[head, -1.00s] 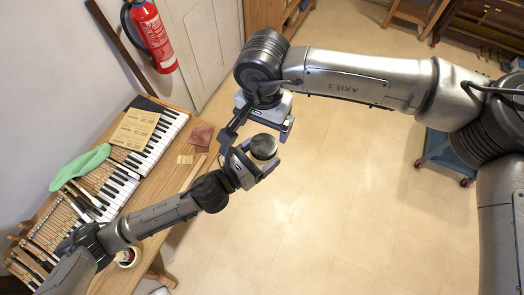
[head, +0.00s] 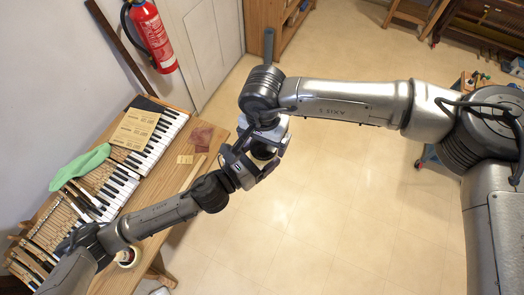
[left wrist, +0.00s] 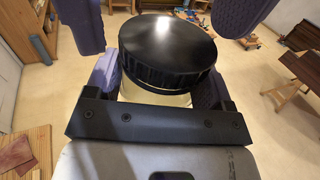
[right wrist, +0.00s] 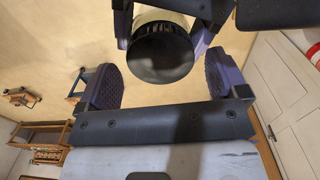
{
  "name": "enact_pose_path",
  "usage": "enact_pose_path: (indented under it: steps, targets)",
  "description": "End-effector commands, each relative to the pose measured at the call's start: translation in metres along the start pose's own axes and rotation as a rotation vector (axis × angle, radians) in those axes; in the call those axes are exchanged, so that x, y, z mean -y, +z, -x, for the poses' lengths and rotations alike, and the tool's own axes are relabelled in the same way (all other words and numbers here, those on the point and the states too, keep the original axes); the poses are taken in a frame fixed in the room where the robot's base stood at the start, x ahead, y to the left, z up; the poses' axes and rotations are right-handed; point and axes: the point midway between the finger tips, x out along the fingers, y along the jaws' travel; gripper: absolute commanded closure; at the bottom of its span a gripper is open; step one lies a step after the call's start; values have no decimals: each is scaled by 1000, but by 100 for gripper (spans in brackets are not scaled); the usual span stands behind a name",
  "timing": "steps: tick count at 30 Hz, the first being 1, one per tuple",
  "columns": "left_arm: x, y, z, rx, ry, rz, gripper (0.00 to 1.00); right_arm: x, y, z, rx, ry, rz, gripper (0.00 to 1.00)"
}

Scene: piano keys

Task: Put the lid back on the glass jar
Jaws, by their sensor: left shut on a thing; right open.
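The glass jar (left wrist: 150,96) is held in my left gripper (left wrist: 157,82), whose fingers are shut on its sides. It hangs in the air, away from the bench. The black lid (left wrist: 166,42), round with a ridged rim, sits over the jar's mouth; I cannot tell how tightly it is seated. In the right wrist view the lid (right wrist: 160,55) faces the camera, with the pale jar behind it. My right gripper (right wrist: 163,78) is open, its fingers apart on either side of the lid and not touching it. In the head view, my right gripper (head: 264,130) is just above my left gripper (head: 258,160).
The bench with piano keys (head: 165,130), a green cloth (head: 80,168) and papers (head: 135,128) is at the left. A fire extinguisher (head: 153,37) hangs on the wall. The pale floor (head: 350,190) is open. A wooden cabinet (head: 272,30) stands behind.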

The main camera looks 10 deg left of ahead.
Motion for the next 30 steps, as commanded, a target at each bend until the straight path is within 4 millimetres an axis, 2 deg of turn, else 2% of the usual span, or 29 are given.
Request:
enact_pose_path:
  steps: [6, 16, 30]
  targets:
    - [0, 1, 0, 2, -1, -1, 90, 0, 0, -12, 0, -1, 0, 8]
    - [0, 1, 0, 2, 0, -1, 90, 0, 0, -14, 0, 0, 0, 8]
    - [0, 1, 0, 2, 0, -1, 90, 0, 0, -14, 0, 0, 0, 52]
